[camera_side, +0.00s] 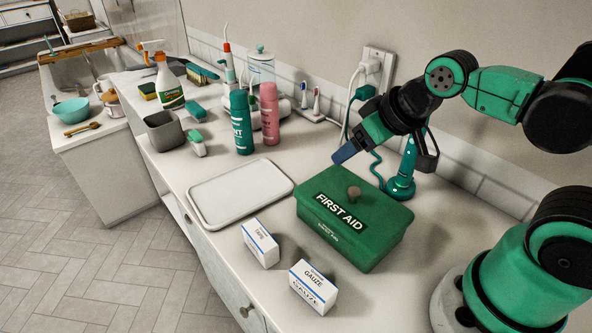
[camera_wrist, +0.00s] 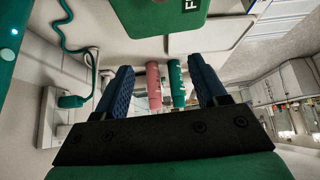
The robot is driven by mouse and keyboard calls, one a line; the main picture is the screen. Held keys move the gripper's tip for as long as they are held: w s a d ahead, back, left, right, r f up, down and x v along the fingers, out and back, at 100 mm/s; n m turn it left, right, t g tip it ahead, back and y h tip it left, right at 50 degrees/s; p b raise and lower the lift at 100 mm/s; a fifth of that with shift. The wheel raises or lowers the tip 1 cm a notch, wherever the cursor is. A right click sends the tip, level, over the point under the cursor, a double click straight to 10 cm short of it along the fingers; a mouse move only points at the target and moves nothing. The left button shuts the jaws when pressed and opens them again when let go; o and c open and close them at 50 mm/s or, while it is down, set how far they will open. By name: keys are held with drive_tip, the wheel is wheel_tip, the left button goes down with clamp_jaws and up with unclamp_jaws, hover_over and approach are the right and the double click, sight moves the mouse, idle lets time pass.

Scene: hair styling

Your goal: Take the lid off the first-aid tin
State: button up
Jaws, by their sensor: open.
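The green first-aid tin (camera_side: 388,232) stands on the counter with its lid (camera_side: 322,222) on. The lid has a black "FIRST AID" label and a brownish round knob (camera_side: 354,192) on top.
A pale empty tray (camera_side: 240,194) lies left of the tin. Two white boxes, one a gauze box (camera_side: 313,287), stand in front. A teal can (camera_side: 241,124) and pink can (camera_side: 269,114) stand farther back. A green corded appliance (camera_side: 402,172) stands behind the tin near the wall.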

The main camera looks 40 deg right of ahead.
sight(355, 190)
drive_tip(key=s+n+g, duration=0.1)
drive_tip(key=s+f+n+g+y, duration=0.1)
drive_tip(key=s+n, duration=0.1)
drive_tip(key=shift+s+d+f, duration=0.1)
drive_tip(key=shift+s+f+n+g+y, duration=0.2)
drive_tip(key=shift+s+n+g+y, duration=0.1)
drive_tip(key=shift+n+g, duration=0.3)
drive_tip(key=shift+x, duration=2.65)
drive_tip(key=shift+w, duration=0.1)
clamp_jaws()
